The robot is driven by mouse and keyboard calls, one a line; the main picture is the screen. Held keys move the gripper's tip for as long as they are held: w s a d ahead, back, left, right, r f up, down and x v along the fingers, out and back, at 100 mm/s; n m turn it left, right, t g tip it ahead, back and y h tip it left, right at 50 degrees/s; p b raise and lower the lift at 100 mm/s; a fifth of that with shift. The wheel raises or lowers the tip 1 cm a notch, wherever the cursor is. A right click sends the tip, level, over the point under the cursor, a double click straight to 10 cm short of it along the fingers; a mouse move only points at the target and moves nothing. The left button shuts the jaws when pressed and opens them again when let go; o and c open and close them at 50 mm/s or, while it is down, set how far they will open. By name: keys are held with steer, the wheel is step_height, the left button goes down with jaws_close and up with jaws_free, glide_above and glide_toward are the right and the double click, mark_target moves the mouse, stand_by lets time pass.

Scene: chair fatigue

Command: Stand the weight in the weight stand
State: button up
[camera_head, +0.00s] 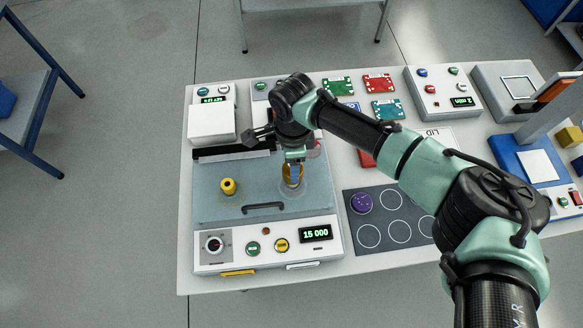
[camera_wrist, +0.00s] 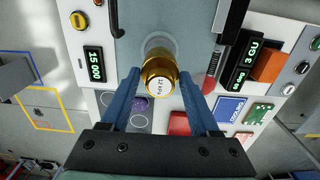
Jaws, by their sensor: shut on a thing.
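A brass weight (camera_wrist: 158,77) with a white printed label is between the blue fingers of my gripper (camera_wrist: 160,75) in the wrist view. In the head view my gripper (camera_head: 293,165) is shut on the brass weight (camera_head: 291,179), above the right part of a grey-blue panel (camera_head: 262,176). A pale round shape surrounds the weight's lower end; whether they touch is unclear. A dark mat (camera_head: 386,222) with several white circles lies to the right, a purple round piece (camera_head: 361,203) on its back left circle. No stand is labelled, so I cannot tell which is the weight stand.
A yellow knob-like piece (camera_head: 229,187) stands on the panel left of my gripper. A black handle (camera_head: 263,208) and a control front with a display (camera_head: 316,233) are nearer. Colored boards (camera_head: 379,83) and a control box (camera_head: 440,92) stand behind and right.

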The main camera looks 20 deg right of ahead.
steer(key=shift+r+p, duration=1.85)
steer(key=shift+p, duration=0.3)
step_height(320, 180, up, 4)
steer(key=p, duration=0.5)
steer(key=shift+f, duration=0.1)
